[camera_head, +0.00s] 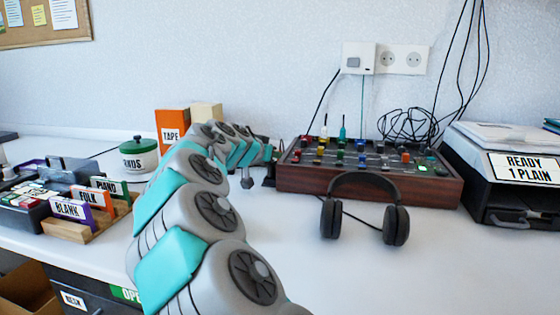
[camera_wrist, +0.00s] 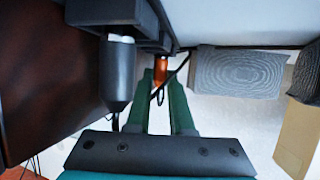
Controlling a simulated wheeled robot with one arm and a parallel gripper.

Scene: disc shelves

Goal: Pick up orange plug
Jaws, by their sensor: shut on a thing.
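The orange plug (camera_wrist: 160,72) shows in the wrist view between the two green fingers of my gripper (camera_wrist: 163,90). The gripper is shut on it. The plug's far end meets a dark housing (camera_wrist: 125,14), and I cannot tell whether it is still seated there. In the head view the plug and the fingertips are hidden behind my arm, whose end is just left of the wooden mixer (camera_head: 365,188).
A dark plug-like part (camera_wrist: 120,70) stands close left of the fingers. A grey textured block (camera_wrist: 237,73) and a beige box (camera_wrist: 300,135) lie to the right. Headphones (camera_head: 395,225) lean at the mixer's front. An orange TAPE box (camera_head: 171,130) stands behind my arm.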

